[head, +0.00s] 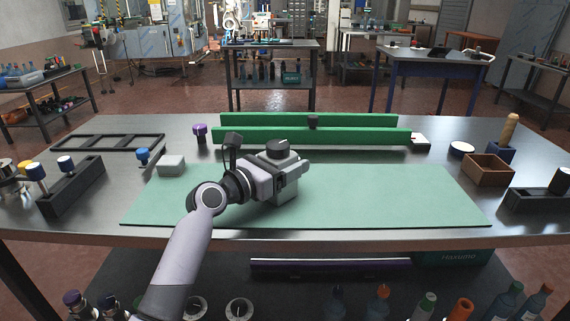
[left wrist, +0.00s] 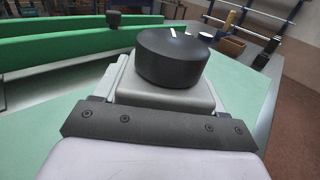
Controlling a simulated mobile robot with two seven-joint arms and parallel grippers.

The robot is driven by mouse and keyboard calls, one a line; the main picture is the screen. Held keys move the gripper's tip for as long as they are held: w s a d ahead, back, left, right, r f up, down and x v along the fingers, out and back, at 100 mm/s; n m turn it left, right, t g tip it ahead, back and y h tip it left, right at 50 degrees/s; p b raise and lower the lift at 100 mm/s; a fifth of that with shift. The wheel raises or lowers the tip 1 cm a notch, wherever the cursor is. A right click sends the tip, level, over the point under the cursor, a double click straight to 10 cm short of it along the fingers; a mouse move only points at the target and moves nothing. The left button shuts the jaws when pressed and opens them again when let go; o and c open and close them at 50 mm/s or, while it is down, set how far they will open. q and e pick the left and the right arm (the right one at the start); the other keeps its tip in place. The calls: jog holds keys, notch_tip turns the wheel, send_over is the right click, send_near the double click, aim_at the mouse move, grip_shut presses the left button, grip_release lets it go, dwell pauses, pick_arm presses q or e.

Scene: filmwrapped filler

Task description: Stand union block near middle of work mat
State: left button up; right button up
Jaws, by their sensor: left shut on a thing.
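The union block (head: 278,147) is a light grey body with a round black knob on top. My left gripper (head: 288,172) is shut on it above the middle of the green work mat (head: 390,195). The block is upright, and its lower grey part shows under the gripper. I cannot tell whether its base touches the mat. In the left wrist view the block's black knob (left wrist: 172,58) and pale upper body stand just beyond the gripper's dark plate (left wrist: 160,125). My right gripper is not in view.
Long green bars (head: 310,136) lie behind the mat, with a small grey block (head: 171,165) at its back left. Dark racks stand left (head: 72,185) and right (head: 540,200). A wooden box (head: 488,170) is at the right. The mat's right half is clear.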

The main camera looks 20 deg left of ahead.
pick_arm(q)
jog(key=o, duration=1.6)
jog(key=shift+f, duration=0.1)
jog(key=shift+o, duration=0.2)
jog(key=shift+s, duration=0.2)
jog(key=v, duration=0.6)
jog(key=p+v, duration=0.1)
jog(key=v, duration=0.4)
jog(key=shift+s+a+r, duration=0.2)
jog(key=shift+s+r, duration=0.05)
jog(key=shift+s, duration=0.05)
